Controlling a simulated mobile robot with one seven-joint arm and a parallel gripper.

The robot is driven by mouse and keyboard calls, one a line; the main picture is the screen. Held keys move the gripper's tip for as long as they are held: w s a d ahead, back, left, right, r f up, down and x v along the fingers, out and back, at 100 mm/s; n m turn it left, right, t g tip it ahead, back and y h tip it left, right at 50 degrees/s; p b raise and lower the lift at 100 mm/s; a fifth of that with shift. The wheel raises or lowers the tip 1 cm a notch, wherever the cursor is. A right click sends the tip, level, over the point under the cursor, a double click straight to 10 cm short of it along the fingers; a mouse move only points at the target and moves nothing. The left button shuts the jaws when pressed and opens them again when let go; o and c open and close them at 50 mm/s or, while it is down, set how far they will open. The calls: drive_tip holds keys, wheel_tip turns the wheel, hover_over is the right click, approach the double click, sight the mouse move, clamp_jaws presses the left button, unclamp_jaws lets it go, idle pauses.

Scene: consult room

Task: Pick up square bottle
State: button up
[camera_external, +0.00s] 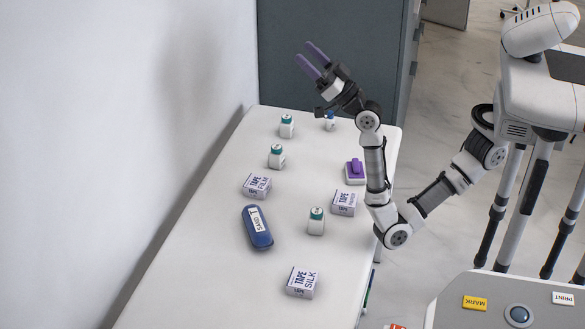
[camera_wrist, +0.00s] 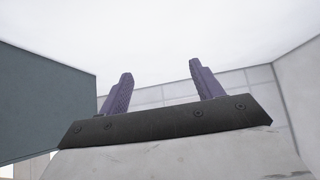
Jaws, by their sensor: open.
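Three white bottles with teal caps stand upright on the white table (camera_external: 185,270): one at the far end (camera_external: 287,130), one a little nearer (camera_external: 277,160), and one in the middle right (camera_external: 316,226). Their bodies look squarish, but they are small in the picture. A smaller white bottle with a blue cap (camera_external: 330,124) stands at the far right, partly behind my arm. My gripper (camera_external: 306,51) is raised well above the far end of the table, pointing up and left, open and empty. In the wrist view its two purple fingers (camera_wrist: 161,69) are apart, with no bottle in sight.
Tape boxes stand at the left (camera_external: 257,187), right (camera_external: 344,203) and front (camera_external: 302,283). A blue case (camera_external: 257,228) lies between them, and a purple-topped item (camera_external: 355,172) sits near my arm. A wall (camera_external: 120,130) borders the table's left; a grey cabinet (camera_external: 330,75) stands behind.

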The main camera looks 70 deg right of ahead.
drive_tip(key=w+d+f+m+g+h, duration=0.2)
drive_tip(key=w+d+f+g+h, duration=0.3)
drive_tip(key=w+d+f+g, duration=0.5)
drive_tip(key=n+g+y+b, duration=0.1)
drive_tip(key=g+y, duration=0.1)
drive_tip(key=g, duration=0.5)
hover_over(282, 151)
wheel_tip(282, 151, down, 19)
drive_tip(key=f+g+y, duration=0.1)
drive_tip(key=f, duration=0.4)
drive_tip(key=f+n+g+y, duration=0.1)
drive_tip(key=f+g, duration=0.1)
drive_tip(key=f, duration=0.3)
drive_tip(key=s+f+g+y, duration=0.1)
drive_tip(key=f+y, duration=0.1)
drive_tip(key=f, duration=0.4)
drive_tip(key=shift+a+g, duration=0.1)
drive_tip(key=shift+g, duration=0.3)
drive_tip(key=shift+w+x, duration=0.2)
drive_tip(key=shift+x, duration=2.95)
drive_tip(key=c, duration=1)
